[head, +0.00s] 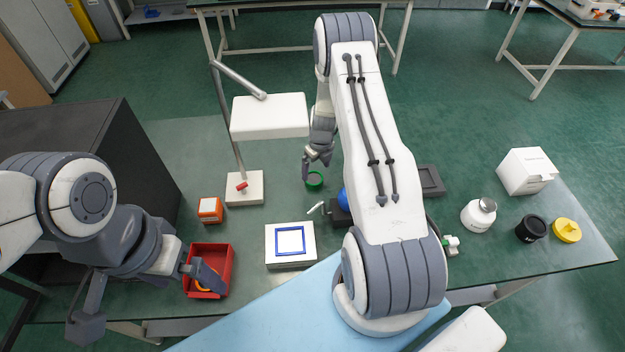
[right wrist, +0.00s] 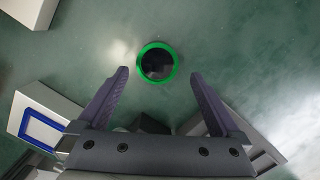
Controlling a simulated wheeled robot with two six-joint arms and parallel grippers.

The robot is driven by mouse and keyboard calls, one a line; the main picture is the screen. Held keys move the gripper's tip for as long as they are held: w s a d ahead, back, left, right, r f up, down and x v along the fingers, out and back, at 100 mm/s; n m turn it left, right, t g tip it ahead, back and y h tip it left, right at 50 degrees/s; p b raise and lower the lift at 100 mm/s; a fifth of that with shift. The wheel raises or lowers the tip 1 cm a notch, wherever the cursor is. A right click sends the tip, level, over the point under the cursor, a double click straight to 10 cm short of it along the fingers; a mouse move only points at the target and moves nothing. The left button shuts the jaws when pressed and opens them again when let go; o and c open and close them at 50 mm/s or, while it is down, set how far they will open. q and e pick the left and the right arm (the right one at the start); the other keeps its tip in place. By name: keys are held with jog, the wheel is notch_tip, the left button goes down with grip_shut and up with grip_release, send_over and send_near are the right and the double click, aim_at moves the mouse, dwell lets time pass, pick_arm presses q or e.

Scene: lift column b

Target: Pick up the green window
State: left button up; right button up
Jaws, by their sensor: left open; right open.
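The green window (head: 314,180) is a small round piece with a green rim and dark centre, lying flat on the table near the middle. In the right wrist view the green window (right wrist: 157,63) lies ahead of the fingertips, between their lines. My right gripper (head: 312,160) is open and empty, just above and beside the green window; its open fingers also show in the right wrist view (right wrist: 160,80). My left gripper (head: 207,283) hangs over the red tray (head: 230,268) at the left, partly hiding an orange thing in it.
A white lamp stand (head: 245,188) stands left of the green window. A white box with a blue frame (head: 291,258) is nearer. A blue ball (head: 344,199) is partly hidden by my right arm. A white bottle (head: 478,215), black jar (head: 531,228) and yellow piece (head: 567,230) stand right.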

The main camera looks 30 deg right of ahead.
aim_at(314, 178)
jog(key=shift+w+a+f+p, duration=0.15)
jog(key=shift+f+p, duration=0.2)
jog(key=shift+f, duration=0.85)
jog(key=shift+w+a+f+p, duration=0.1)
jog(key=shift+f+p, duration=0.25)
jog(key=shift+f, duration=0.8)
jog(key=c, duration=1.4)
jog(key=shift+r, duration=0.15)
